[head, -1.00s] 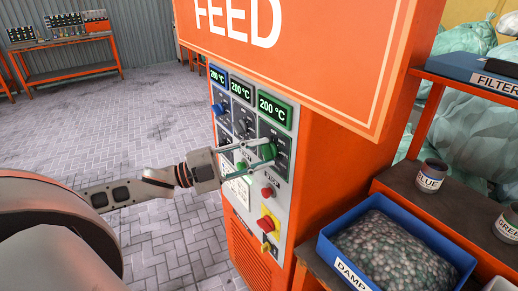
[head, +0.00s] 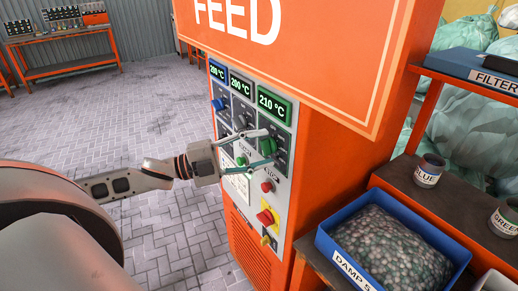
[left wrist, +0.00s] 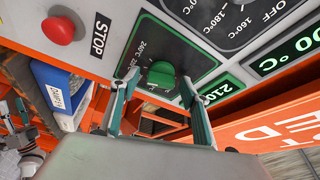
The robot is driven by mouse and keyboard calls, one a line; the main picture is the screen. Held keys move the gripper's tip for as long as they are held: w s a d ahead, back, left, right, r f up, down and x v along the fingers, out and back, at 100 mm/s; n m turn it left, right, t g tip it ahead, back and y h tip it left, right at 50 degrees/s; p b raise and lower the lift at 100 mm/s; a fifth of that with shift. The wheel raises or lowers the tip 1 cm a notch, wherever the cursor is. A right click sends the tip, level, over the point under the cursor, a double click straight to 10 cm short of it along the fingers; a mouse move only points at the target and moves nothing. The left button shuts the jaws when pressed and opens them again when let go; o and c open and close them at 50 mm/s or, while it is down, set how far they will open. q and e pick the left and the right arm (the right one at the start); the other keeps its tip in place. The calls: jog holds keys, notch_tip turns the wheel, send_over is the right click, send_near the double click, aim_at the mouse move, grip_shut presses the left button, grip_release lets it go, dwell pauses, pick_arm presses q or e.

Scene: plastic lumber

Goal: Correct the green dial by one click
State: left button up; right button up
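The green dial (head: 268,146) is on the panel of the orange feed machine, below the green-framed display (head: 273,106), which reads 210 °C. The left wrist view shows the same green dial (left wrist: 161,74) on a dark scale plate with temperature marks. My left gripper (head: 268,148) is open in front of the panel, with one finger above the dial and one below. In the left wrist view its fingers (left wrist: 158,92) stand apart on either side of the dial, with gaps showing, and hold nothing.
Other dials, including a blue one (head: 219,104), sit to the left. A red button (head: 267,186) and a red-on-yellow switch (head: 265,217) are below. A blue bin of pellets (head: 328,245) stands on the shelf at right. Open paved floor lies left.

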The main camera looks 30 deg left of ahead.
pick_arm(q)
jog(key=v, duration=1.2)
dwell(0.4)
jog(key=shift+f, duration=0.1)
dwell(0.4)
notch_tip(320, 180, down, 24)
jog(key=s+n+t+y, duration=0.1)
jog(key=s+n+y, duration=0.1)
jog(key=n+y, duration=0.95)
jog(key=s+d+f+n+g, duration=0.2)
jog(key=d+f+n, duration=0.1)
jog(key=d+f, duration=0.4)
jog(key=s+d+f+n+g, duration=0.2)
jog(key=d+f+n, duration=0.2)
jog(key=d, duration=0.9)
notch_tip(320, 180, down, 3)
jog(key=shift+s+h, duration=0.4)
jog(key=shift+h, duration=0.05)
